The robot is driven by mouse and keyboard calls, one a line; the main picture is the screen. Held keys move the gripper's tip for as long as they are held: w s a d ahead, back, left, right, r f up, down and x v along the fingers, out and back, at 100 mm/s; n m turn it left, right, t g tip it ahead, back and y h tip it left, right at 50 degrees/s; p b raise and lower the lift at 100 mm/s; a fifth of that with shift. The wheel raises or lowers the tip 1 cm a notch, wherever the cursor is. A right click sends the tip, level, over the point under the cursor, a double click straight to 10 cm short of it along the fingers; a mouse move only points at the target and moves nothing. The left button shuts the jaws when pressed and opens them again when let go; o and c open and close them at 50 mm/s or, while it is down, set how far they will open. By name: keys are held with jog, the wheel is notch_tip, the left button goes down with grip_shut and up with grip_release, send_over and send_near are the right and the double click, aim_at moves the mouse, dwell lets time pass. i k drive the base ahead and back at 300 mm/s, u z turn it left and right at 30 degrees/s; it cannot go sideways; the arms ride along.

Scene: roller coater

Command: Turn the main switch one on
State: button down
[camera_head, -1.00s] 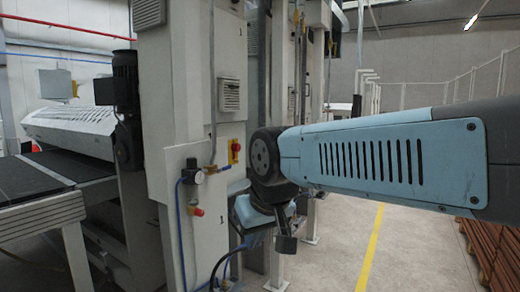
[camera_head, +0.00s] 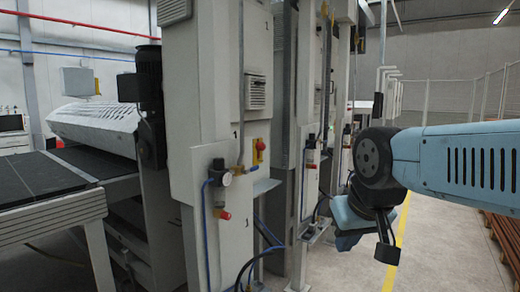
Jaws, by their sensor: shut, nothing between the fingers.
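A red rotary switch on a yellow plate (camera_head: 259,149) is on the side of the nearest grey machine column, below a "1" mark. It appears to be main switch one; its knob position is too small to read. My arm comes in from the right, its dark elbow joint well right of the switch. My blue wrist (camera_head: 355,215) hangs below that joint, with a dark block on a stem beside it. My gripper's fingers cannot be made out, hidden behind the wrist or too small. Nothing of my arm touches the switch.
A pressure regulator (camera_head: 219,173) with a red knob (camera_head: 225,215) and blue hoses sits lower on the column. Further columns with similar fittings stand behind. Floor with a yellow line is open at right.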

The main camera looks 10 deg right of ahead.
aim_at(259, 146)
jog(key=z, duration=0.1)
jog(key=i, duration=1)
jog(key=u, duration=0.1)
